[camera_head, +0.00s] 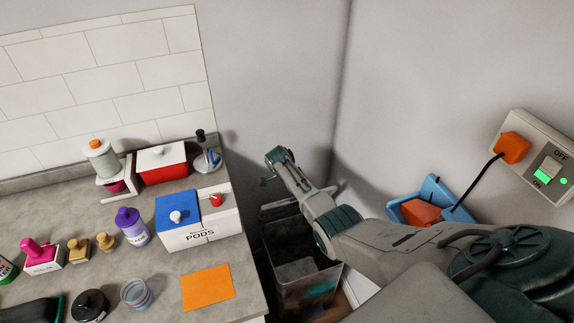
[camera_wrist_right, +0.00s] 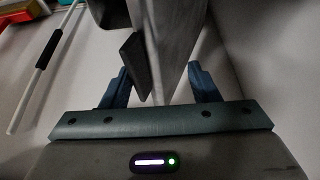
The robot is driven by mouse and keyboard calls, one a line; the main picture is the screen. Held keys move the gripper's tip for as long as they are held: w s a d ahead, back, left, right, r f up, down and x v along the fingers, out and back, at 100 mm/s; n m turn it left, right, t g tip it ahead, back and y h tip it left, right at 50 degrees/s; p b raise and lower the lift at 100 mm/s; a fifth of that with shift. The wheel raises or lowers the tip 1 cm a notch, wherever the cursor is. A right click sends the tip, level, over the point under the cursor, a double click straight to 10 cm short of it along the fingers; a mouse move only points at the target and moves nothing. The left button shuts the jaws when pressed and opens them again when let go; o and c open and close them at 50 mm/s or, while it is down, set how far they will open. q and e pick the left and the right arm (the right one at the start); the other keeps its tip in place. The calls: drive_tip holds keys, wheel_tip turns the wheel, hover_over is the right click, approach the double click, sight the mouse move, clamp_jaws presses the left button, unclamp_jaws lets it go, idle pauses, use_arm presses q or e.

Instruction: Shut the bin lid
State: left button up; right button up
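The bin (camera_head: 305,287) stands on the floor just right of the counter, with its top open and its inside dark. A thin grey edge behind my right arm, at the bin's back, looks like the raised lid (camera_head: 335,188); most of it is hidden. My right gripper (camera_head: 276,166) is above the back of the bin. In the right wrist view its two blue-grey fingers (camera_wrist_right: 164,88) are apart, with a grey panel (camera_wrist_right: 172,45), probably the lid, and a dark tab (camera_wrist_right: 136,65) between them. I cannot tell whether either finger touches. My left gripper is not in view.
The counter (camera_head: 160,270) at the left holds a pods box (camera_head: 205,232), a red box (camera_head: 163,172), bottles and an orange cloth (camera_head: 207,288). A blue container (camera_head: 433,192) and a wall socket (camera_head: 540,160) with an orange plug are at the right. Walls close in behind the bin.

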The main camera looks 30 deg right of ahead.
drive_tip(key=s+r+p, duration=0.1)
drive_tip(key=r+p, duration=0.1)
drive_tip(key=p, duration=0.1)
drive_tip(key=r+p, duration=0.3)
drive_tip(key=s+r+p, duration=0.1)
drive_tip(key=r+p, duration=0.1)
drive_tip(key=p, duration=0.2)
drive_tip(key=shift+s+a+r, duration=0.35)
drive_tip(key=shift+r, duration=0.05)
drive_tip(key=shift+s+a+r, duration=0.1)
drive_tip(key=shift+s+r, duration=0.2)
drive_tip(key=shift+r, duration=0.25)
drive_tip(key=shift+s+r, duration=0.3)
drive_tip(key=shift+r, duration=0.25)
